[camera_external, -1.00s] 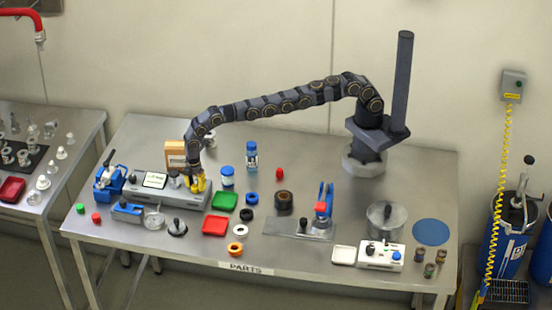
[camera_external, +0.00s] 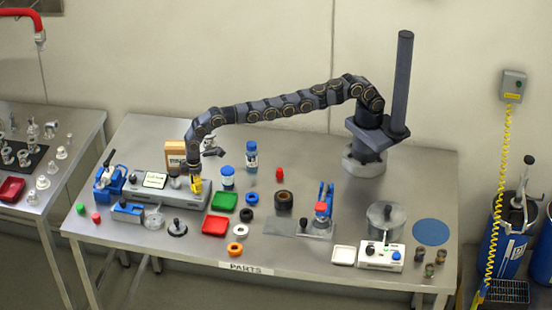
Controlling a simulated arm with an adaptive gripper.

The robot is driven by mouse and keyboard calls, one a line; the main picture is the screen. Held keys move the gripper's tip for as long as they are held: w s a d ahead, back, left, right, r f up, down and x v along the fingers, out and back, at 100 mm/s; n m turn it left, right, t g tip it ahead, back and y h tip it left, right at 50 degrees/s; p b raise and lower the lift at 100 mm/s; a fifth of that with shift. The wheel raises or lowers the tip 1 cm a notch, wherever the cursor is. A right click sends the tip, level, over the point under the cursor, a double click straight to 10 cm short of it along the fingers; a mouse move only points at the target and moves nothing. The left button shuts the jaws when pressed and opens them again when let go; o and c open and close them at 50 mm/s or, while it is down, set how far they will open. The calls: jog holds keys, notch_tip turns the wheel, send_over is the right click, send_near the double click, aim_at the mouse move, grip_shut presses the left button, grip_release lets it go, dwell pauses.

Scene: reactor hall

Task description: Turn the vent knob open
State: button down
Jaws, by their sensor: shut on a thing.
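A grey bench unit (camera_external: 150,197) with a white display panel (camera_external: 155,180) stands at the left of the table. A dark knob (camera_external: 174,171) shows on its top, just left of my gripper. My gripper (camera_external: 196,186) points down over the right end of the unit, its yellow fingers shut on a knob there. The fingers hide most of that knob, so its turn angle cannot be read. I take it to be the vent knob; no label is legible.
A cardboard box (camera_external: 175,152) stands behind the unit. A blue clamp device (camera_external: 109,180) stands at the left.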

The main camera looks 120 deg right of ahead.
jog(key=m, duration=0.4)
jog(key=shift+m, duration=0.3)
jog(key=m, duration=0.4)
jog(key=shift+a+f+m, duration=0.1)
jog(key=shift+m, duration=0.2)
jog(key=m, duration=0.4)
jog(key=shift+w, duration=0.1)
jog(key=shift+m, duration=2.3)
jog(key=c, duration=0.7)
grip_release()
jog(key=shift+r, duration=0.2)
